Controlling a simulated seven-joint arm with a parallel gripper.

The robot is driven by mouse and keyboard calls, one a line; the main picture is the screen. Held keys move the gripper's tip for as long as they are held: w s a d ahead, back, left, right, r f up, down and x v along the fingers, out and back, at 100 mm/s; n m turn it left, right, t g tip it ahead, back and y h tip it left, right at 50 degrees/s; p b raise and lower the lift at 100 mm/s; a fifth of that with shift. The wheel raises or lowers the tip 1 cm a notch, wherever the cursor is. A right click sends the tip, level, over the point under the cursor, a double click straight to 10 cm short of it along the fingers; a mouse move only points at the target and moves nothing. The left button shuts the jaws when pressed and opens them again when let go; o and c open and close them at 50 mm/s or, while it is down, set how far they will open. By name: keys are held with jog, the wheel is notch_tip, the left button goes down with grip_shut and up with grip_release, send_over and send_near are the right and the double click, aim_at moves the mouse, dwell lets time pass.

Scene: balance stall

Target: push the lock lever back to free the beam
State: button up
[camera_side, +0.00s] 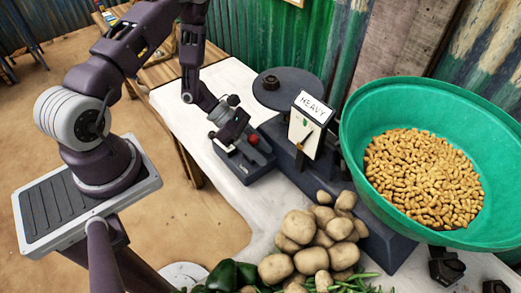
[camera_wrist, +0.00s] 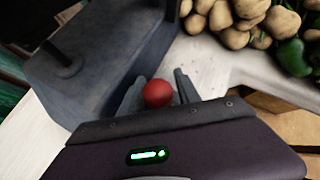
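In the wrist view the knob (camera_wrist: 158,93) sits between the two fingers of my gripper (camera_wrist: 160,82). The fingers are spread, with a small gap on the right; I cannot tell whether the left one touches. In the side view my gripper (camera_side: 244,138) is down at the knob. The scale carries a round dark plate (camera_side: 287,88) at one end and a large green bowl (camera_side: 350,148) of tan pellets at the other. The beam itself is mostly hidden.
A white card reading "HEAVY" (camera_side: 313,107) stands on the scale's middle. Potatoes (camera_side: 310,258) are piled at the front, with green peppers (camera_side: 224,275) and beans beside them. The pale table top (camera_side: 180,112) is clear left of the scale. Corrugated walls stand behind.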

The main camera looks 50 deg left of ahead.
jog(key=shift+a, duration=0.1)
jog(key=v, duration=0.7)
jog(key=s+d+r+m+g+y, duration=0.2)
jog(key=s+r+m, duration=0.1)
jog(key=r+m, duration=0.65)
jog(key=s+d+r+m+g+y, duration=0.1)
jog(key=s+d+r+m+g, duration=0.15)
jog(key=r+m, duration=0.7)
jog(key=s+d+r+m+t+y, duration=0.2)
jog(key=s+r+m+t+y, duration=0.3)
jog(key=s+r, duration=0.6)
jog(key=shift+s+m+y, duration=0.3)
jog(key=shift+m+y, duration=0.2)
jog(key=shift+m, duration=0.3)
